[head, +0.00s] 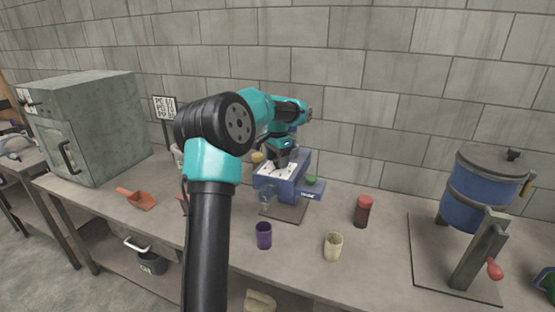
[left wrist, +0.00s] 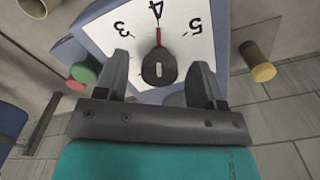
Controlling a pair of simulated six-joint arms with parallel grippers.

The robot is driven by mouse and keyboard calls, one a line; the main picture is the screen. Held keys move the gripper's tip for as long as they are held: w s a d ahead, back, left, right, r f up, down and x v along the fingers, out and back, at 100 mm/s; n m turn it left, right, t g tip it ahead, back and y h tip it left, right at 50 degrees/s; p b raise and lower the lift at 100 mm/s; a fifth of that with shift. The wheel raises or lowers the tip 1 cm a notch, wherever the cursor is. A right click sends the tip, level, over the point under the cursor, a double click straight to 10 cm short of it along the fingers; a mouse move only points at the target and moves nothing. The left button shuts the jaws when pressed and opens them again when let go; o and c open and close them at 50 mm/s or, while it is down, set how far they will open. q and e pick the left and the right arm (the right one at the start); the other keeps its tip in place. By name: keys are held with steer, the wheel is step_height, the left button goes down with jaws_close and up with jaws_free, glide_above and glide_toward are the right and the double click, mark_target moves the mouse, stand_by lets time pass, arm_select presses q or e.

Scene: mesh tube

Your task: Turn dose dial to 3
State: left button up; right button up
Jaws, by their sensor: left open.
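The dose dial is a black knob (left wrist: 159,70) with a red pointer, on a white face (left wrist: 103,28) marked 3, 4 and 5 in the left wrist view. The red pointer lines up with the 4. The dial sits on a blue machine (head: 296,187) in the middle of the bench in the head view. My left gripper (head: 283,161) is over the dial face there. In the left wrist view its open fingers (left wrist: 162,63) stand on either side of the knob, with gaps visible. The knob is hidden in the head view. My right gripper is not in view.
A purple cup (head: 264,236), a cream cup (head: 333,246) and a red-topped jar (head: 362,211) stand in front of the machine. A blue lidded vessel (head: 473,190) is at right. An orange scoop (head: 137,199) and a grey cabinet (head: 100,125) are at left.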

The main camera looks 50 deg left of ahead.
arm_select(q)
steer(key=c, duration=0.9)
steer(key=shift+n, duration=0.5)
steer(key=n, duration=0.4)
steer(key=shift+d+n, duration=0.1)
steer(key=shift+n, duration=2.3)
steer(key=o, duration=0.9)
